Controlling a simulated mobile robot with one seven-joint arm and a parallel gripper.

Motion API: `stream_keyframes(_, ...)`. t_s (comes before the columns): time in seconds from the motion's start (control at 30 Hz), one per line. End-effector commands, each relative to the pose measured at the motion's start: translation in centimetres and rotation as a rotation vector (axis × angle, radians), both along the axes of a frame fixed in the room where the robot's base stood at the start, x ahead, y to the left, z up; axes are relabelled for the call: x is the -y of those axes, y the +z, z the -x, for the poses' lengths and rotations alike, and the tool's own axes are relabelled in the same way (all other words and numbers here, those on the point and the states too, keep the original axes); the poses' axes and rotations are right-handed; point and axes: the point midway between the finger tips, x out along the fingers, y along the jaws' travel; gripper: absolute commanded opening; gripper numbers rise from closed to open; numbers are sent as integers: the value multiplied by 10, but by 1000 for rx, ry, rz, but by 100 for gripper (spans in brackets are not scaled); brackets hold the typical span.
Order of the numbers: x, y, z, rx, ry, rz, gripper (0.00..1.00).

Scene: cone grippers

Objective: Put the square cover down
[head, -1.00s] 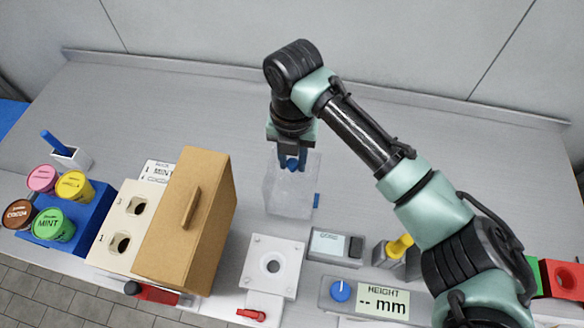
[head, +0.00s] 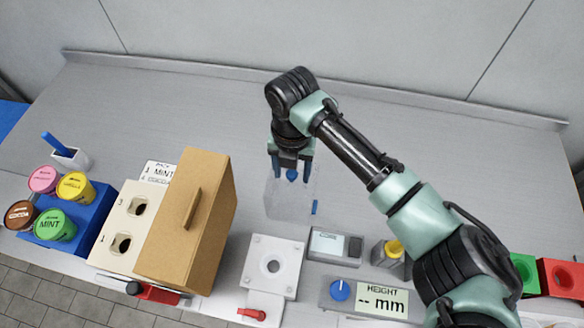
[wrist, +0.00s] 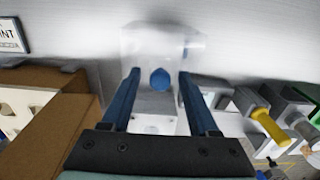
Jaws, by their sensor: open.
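The square cover (head: 288,202) is a clear, see-through box with a blue knob (head: 291,175) on top. It stands upright on the grey bench, behind the white plate with a round hole. In the wrist view the cover (wrist: 150,45) is at the top centre, with its knob (wrist: 160,78) between the fingers. My gripper (head: 291,166) is open above the cover, with one blue finger on each side of the knob and gaps to both. The cover's lower edges are faint.
A tan box with a handle (head: 187,220) stands close to the left. The white holed plate (head: 272,267), a small grey display unit (head: 334,244) and the height gauge (head: 366,297) line the front. The bench behind the cover is clear.

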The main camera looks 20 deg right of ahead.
Motion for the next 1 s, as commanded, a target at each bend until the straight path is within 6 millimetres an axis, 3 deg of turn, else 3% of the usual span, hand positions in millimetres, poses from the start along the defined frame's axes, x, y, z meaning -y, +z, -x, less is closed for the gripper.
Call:
stream_keyframes(0.27, 0, 12, -1, 4, 0, 0, 61)
stream_keyframes(0.7, 0, 100, -1, 2, 1, 2, 61)
stream_keyframes(1.0, 0, 123, 0, 0, 0, 0, 61)
